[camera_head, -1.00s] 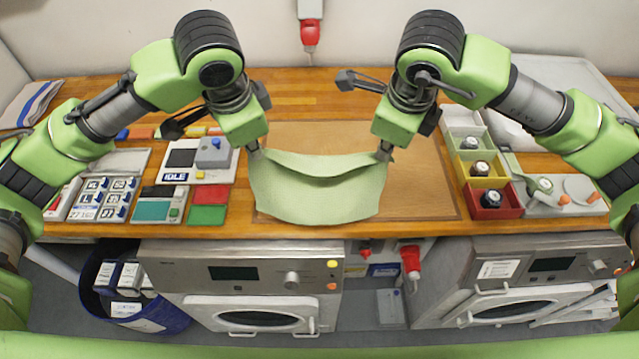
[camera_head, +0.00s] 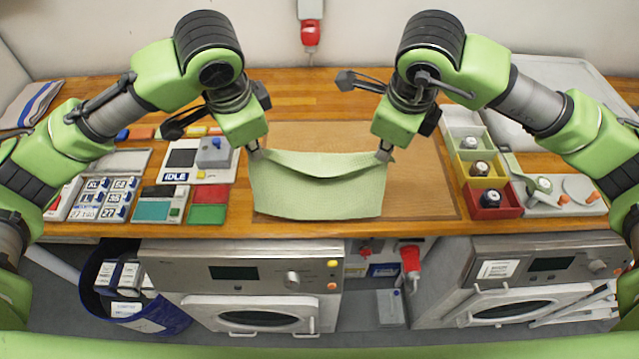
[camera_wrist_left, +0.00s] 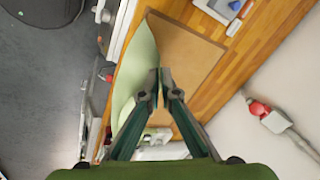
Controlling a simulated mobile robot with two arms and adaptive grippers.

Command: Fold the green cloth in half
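The green cloth (camera_head: 318,195) hangs between my two grippers over the brown mat (camera_head: 425,185). Its far edge is held up at both corners and sags in the middle, and its near part reaches down over the mat's front. My left gripper (camera_head: 256,153) is shut on the cloth's far left corner. In the left wrist view the fingers (camera_wrist_left: 166,92) are close together at the edge of the cloth (camera_wrist_left: 139,62). My right gripper (camera_head: 384,156) is at the far right corner and appears shut on it. Whether the near edge rests on the mat is hard to tell.
The table's front edge is close, with machines (camera_head: 240,285) below. The mat's right part is bare.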

